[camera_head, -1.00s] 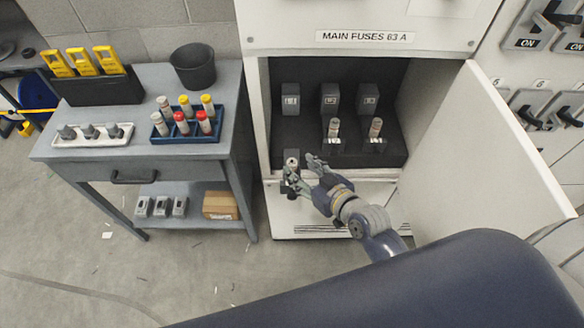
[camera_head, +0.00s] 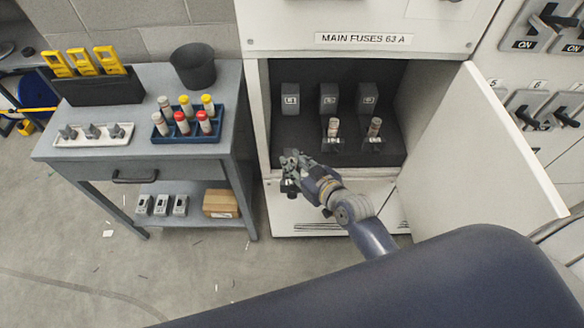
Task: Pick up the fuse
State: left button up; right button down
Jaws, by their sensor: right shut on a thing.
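My right gripper (camera_head: 292,163) is at the left side of the open fuse cabinet, in front of the leftmost fuse position. It is shut on a fuse, which its fingers almost wholly hide. My left gripper is not in view.
The open cabinet door (camera_head: 480,150) stands to the right of my arm. On the left, a grey workbench (camera_head: 225,120) carries a blue fuse rack (camera_head: 160,137), a white tray (camera_head: 70,141), a black bin (camera_head: 194,68) and yellow tools (camera_head: 82,62).

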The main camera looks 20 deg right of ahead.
jog(key=shift+r, duration=0.8)
jog(key=f+b+v, duration=0.1)
jog(key=b+v, duration=0.1)
jog(key=v, duration=0.6)
jog(key=s+f+b+v, duration=0.1)
jog(key=b+v, duration=0.1)
jog(key=v, duration=0.6)
jog(key=shift+f+b, duration=0.25)
jog(key=shift+b, duration=0.1)
jog(key=shift+s, duration=0.15)
jog(key=shift+a, duration=0.1)
